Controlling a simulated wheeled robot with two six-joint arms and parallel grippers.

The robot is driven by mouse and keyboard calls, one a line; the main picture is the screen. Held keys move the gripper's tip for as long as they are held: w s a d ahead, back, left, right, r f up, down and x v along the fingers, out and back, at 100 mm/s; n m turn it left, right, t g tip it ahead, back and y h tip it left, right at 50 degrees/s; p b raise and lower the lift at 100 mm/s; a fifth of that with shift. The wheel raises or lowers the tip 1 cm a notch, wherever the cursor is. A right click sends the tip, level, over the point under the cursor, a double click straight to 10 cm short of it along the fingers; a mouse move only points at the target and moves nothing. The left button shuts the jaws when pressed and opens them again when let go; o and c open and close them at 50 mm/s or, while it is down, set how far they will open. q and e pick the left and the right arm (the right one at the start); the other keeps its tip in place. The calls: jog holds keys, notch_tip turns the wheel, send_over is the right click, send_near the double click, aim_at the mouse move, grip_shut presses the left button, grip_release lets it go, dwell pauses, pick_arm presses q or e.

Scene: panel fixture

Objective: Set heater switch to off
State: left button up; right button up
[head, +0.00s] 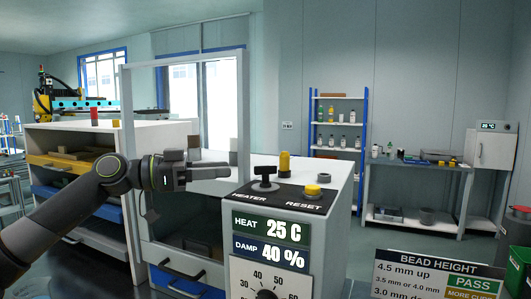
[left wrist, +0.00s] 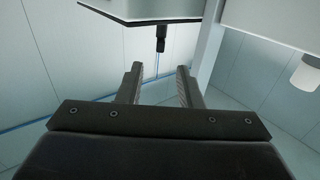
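My right gripper is not in view.
A yellow RESET button (head: 312,190) sits right of the switch. A yellow knob (head: 284,163) stands behind. The panel front has a display (head: 270,243) reading HEAT 25 C, DAMP 40 %, and a dial (head: 267,293). A grey frame post (head: 243,110) rises close to the gripper.

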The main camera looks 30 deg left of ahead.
aim_at(265, 166)
pick_arm(q)
jog(key=p+x, duration=0.5)
jog(key=x, duration=0.3)
jog(key=shift+r, duration=0.2)
jog(key=shift+p+x, duration=0.45)
jog(key=shift+x, duration=0.75)
jog(key=shift+f, duration=0.15)
grip_shut()
